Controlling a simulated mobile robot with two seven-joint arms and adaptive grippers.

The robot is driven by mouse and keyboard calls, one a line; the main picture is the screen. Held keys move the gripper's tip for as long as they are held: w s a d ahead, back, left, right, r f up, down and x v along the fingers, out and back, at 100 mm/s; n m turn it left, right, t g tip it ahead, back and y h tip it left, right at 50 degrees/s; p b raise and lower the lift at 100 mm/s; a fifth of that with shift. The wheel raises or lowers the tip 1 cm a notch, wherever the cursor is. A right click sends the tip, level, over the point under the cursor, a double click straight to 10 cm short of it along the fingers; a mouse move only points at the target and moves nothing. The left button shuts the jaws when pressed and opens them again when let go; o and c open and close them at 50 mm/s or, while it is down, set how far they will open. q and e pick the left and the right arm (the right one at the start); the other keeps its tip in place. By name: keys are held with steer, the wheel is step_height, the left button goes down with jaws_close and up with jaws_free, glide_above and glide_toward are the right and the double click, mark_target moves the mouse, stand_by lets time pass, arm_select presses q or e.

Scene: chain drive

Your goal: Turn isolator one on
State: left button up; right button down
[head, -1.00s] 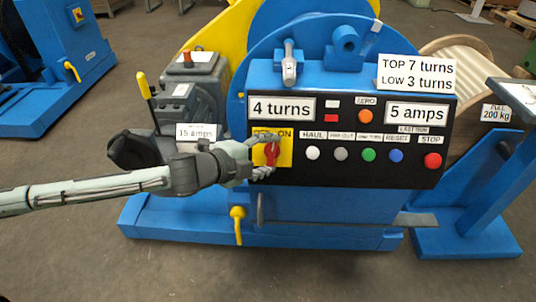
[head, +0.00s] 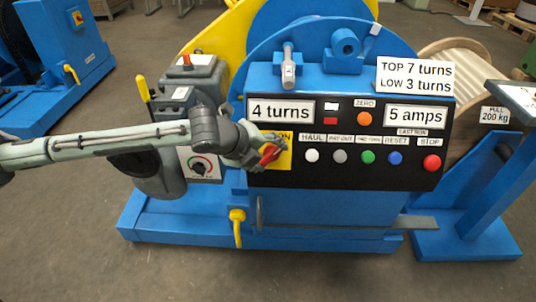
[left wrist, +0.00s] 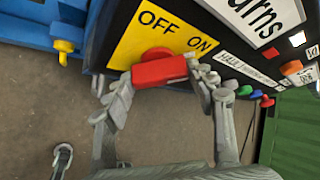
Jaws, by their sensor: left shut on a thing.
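The isolator on the left end of the black control panel has a yellow plate (head: 286,159) and a red handle (head: 269,156). In the left wrist view the plate (left wrist: 150,32) reads OFF and ON, and the red handle (left wrist: 159,71) lies between my fingertips. My left gripper (head: 266,152) is shut on the handle; the left wrist view also shows the gripper (left wrist: 161,76) with a fingertip at each end of it. In the head view the handle sits aslant, and my fingers and wrist hide part of the plate. My right gripper is not in view.
The panel (head: 350,180) has white, grey, green and blue buttons, a red stop button (head: 432,162) and an orange zero button (head: 365,117). Displays read 4 turns (head: 281,111) and 5 amps (head: 417,116). A yellow hook-like handle (head: 237,222) is below. Another blue machine (head: 60,70) stands far left.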

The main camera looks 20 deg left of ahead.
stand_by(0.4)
arm_select(q)
steer(key=o, duration=1.2)
steer(key=shift+c, duration=0.2)
steer(key=shift+s+a+r, duration=0.15)
steer(key=shift+s+r, duration=0.1)
steer(key=shift+r, duration=0.15)
steer(key=v, duration=1.1)
steer(key=shift+f, duration=0.15)
steer(key=x, duration=1.2)
